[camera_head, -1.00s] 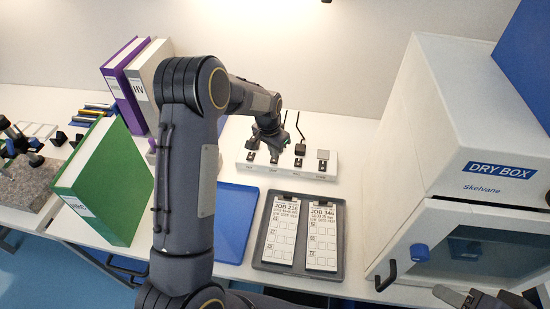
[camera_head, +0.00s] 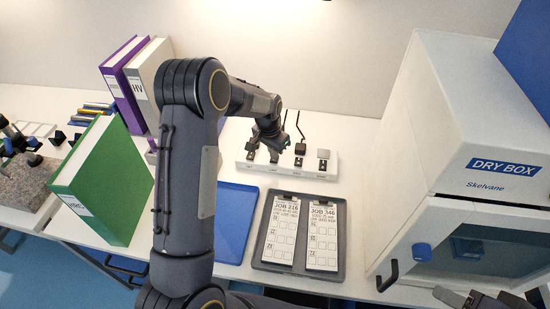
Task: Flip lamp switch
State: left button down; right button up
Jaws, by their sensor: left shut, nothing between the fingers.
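A white switch strip (camera_head: 311,173) lies on the table behind the job tray, with several small dark switches along it and labels too small to read. My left gripper (camera_head: 274,150) is shut and empty, pointing down at the left part of the strip. It looks to be at or just above a switch there; I cannot tell whether it touches. A switch (camera_head: 299,161) right of it and another (camera_head: 322,164) near the right end show clearly. No lamp can be told for certain. My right gripper (camera_head: 478,300) shows only partly at the bottom right edge.
A dark tray (camera_head: 299,274) with two job cards and a blue panel (camera_head: 237,222) lie in front of the strip. A green binder (camera_head: 108,185), purple and white binders (camera_head: 122,88) stand left. The white dry box (camera_head: 458,130) fills the right.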

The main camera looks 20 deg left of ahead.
pick_arm(q)
jog(key=shift+f+b, duration=0.4)
jog(key=shift+f, duration=0.2)
jog(key=shift+r, duration=0.1)
jog(key=shift+r+p, duration=2.05)
jog(key=shift+r, duration=1.4)
